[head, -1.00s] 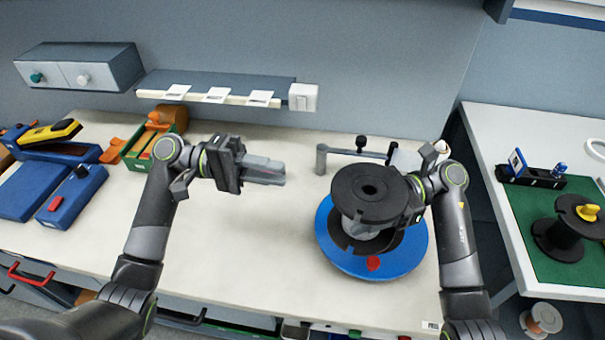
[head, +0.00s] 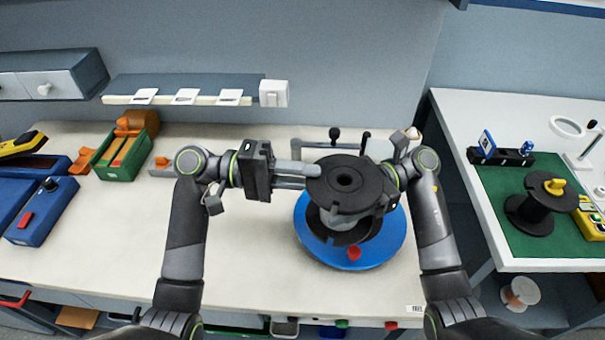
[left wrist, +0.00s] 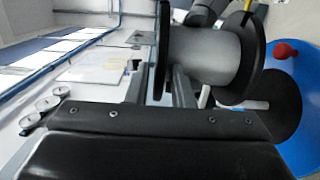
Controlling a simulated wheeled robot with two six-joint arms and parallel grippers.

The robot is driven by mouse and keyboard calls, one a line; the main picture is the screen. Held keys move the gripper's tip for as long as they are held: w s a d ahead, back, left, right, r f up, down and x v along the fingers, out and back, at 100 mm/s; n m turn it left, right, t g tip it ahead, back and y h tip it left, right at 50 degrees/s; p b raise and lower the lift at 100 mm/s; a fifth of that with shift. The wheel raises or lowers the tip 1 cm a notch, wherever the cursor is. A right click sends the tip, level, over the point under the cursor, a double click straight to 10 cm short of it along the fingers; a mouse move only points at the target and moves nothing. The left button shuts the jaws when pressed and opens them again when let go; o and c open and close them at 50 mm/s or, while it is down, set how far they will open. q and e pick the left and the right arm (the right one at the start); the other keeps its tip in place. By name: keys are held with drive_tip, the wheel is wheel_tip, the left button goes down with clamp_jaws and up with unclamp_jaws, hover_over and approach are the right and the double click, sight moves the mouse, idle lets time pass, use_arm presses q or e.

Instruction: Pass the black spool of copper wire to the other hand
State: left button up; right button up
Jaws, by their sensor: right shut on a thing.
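The black spool (head: 345,182) is upright above a blue round base (head: 385,250); its barrel looks grey, and I cannot make out copper wire. My right gripper (head: 384,201) is shut on the spool from the right, its fingertips mostly hidden by the flange. My left gripper (head: 312,176) is open at the spool's left side, fingers pointing right and apart. In the left wrist view the spool's grey barrel (left wrist: 208,56) and near flange (left wrist: 163,40) lie right ahead of the fingers. I cannot tell whether they touch the flange.
Another black spool (head: 535,212) with a yellow knob stands on a green mat on the right table. A green bin (head: 122,165) and blue boxes are at the left. A black-knobbed stand (head: 334,134) is behind the blue base. The bench front between my arms is clear.

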use_arm(q)
drive_tip(key=shift+c, duration=0.3)
use_arm(e)
drive_tip(key=shift+r, duration=0.1)
use_arm(q)
clamp_jaws()
use_arm(e)
drive_tip(key=o, duration=1.6)
drive_tip(key=shift+c, duration=0.2)
use_arm(q)
drive_tip(key=shift+r, duration=0.1)
use_arm(e)
drive_tip(key=shift+d, duration=0.1)
